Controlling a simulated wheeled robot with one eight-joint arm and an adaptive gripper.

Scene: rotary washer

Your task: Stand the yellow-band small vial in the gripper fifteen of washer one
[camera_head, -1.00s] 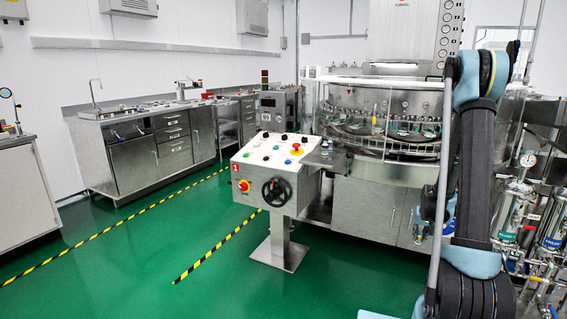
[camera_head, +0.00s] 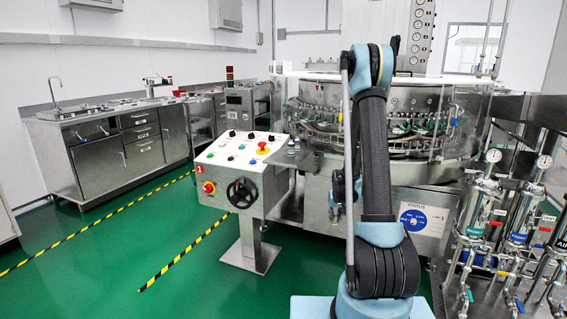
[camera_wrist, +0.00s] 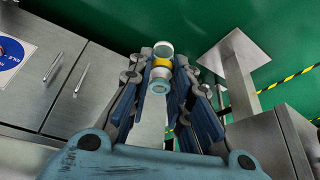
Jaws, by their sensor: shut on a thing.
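The yellow-band small vial (camera_wrist: 162,63) is held between the fingers of my gripper (camera_wrist: 161,72) in the wrist view; its clear glass end and pale ring show beyond the blue finger pads. My gripper is shut on it. In the head view my arm stands in front of the washer and the vial cannot be made out. Washer one (camera_head: 300,115) is a round steel machine with a clear guard and a ring of small grippers (camera_head: 420,115). Gripper fifteen cannot be picked out; the numbers are too small to read.
A control console (camera_head: 238,165) with a red 1 tag, buttons and a black handwheel stands left of the washer. A status sign (camera_head: 424,219) is on the washer's lower cabinet. Steel filter housings (camera_head: 480,212) with gauges stand at right.

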